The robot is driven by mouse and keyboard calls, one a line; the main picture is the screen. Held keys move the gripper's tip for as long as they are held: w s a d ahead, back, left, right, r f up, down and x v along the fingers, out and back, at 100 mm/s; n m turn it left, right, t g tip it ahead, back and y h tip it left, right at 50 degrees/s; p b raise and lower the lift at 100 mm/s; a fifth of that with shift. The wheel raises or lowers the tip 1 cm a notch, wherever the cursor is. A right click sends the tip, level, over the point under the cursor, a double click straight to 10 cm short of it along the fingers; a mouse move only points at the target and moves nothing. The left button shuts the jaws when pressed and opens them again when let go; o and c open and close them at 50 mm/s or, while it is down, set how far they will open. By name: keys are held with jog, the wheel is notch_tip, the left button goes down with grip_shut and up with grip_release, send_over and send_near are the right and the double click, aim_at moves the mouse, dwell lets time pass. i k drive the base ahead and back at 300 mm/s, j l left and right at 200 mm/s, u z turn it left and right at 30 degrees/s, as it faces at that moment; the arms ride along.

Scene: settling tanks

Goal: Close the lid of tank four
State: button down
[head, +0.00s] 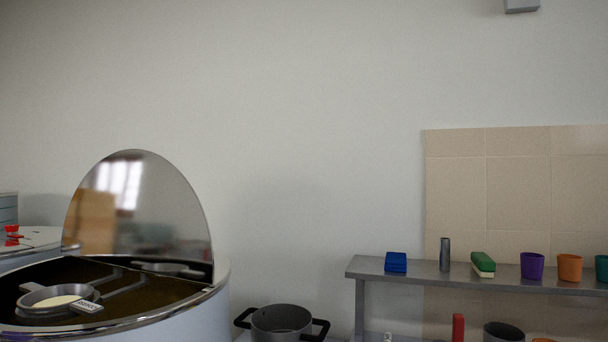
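A round tank (200,318) with a pale wall and a shiny rim stands at the lower left. Its mirror-like half-round lid (150,215) stands upright, hinged across the middle of the tank top, so the front half is open over dark liquid. A grey pan-like vessel (35,308) with something cream-coloured in it sits in the opening, with a small lettered tag (88,307) beside it. I see no number that marks this as tank four. My gripper is not in view.
Another tank top (42,237) with red fittings (12,236) lies at the far left. A grey pot (281,320) with black handles stands right of the tank. A metal shelf (432,274) at right holds a blue block (396,262), a brush (483,264) and several cups.

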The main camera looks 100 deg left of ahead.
aim_at(135, 209)
jog(key=i+j+u, duration=0.1)
jog(key=i+u, duration=0.55)
jog(key=u, duration=0.25)
jog(key=i+l+u, duration=0.1)
jog(key=i+u, duration=0.35)
jog(key=k+j, duration=0.05)
jog(key=k, duration=0.05)
